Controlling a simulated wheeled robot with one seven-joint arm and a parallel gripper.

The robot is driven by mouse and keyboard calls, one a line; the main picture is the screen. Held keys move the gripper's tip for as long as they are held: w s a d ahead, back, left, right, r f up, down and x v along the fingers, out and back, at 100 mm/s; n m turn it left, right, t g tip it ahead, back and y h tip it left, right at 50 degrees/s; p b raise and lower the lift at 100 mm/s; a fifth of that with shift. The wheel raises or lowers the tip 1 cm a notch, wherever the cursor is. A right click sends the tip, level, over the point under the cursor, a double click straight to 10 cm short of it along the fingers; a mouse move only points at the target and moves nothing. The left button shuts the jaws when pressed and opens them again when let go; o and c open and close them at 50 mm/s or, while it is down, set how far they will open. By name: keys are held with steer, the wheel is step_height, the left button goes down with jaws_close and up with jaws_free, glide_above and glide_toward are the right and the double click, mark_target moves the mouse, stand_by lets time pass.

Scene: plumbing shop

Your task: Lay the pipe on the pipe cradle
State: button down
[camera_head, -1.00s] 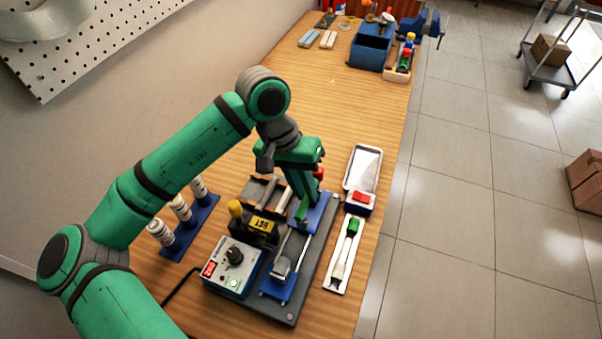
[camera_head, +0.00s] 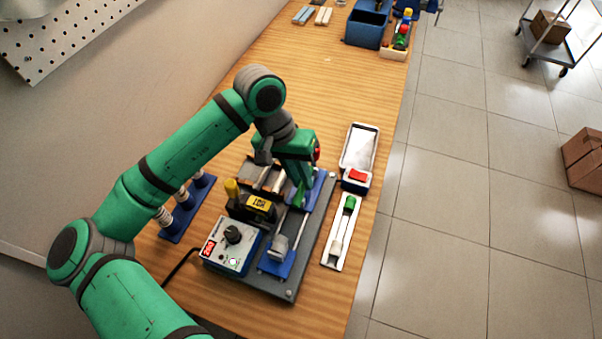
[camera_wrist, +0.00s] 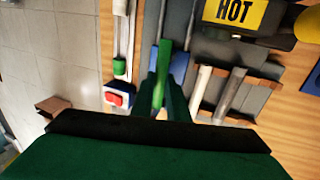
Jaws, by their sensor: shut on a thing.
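The likely pipe cradle is a pair of blue supports on a grey plate. The near support (camera_head: 273,267) carries a grey block, and the far support (camera_head: 320,188) is beside my gripper. I cannot tell whether the pipe touches the supports; the fingers hide part of it.
A control box (camera_head: 231,246) with a red display and a yellow HOT block (camera_head: 258,207) stand left of the cradle. A brown rack (camera_head: 257,188) holds rods. A tray with a green-handled brush (camera_head: 341,230) and a metal tray (camera_head: 359,150) lie right.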

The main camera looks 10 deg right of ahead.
steer(key=c, duration=1.6)
jaws_free()
steer(key=shift+c, duration=0.2)
steer(key=v, duration=1.1)
steer(key=shift+s+f, duration=0.1)
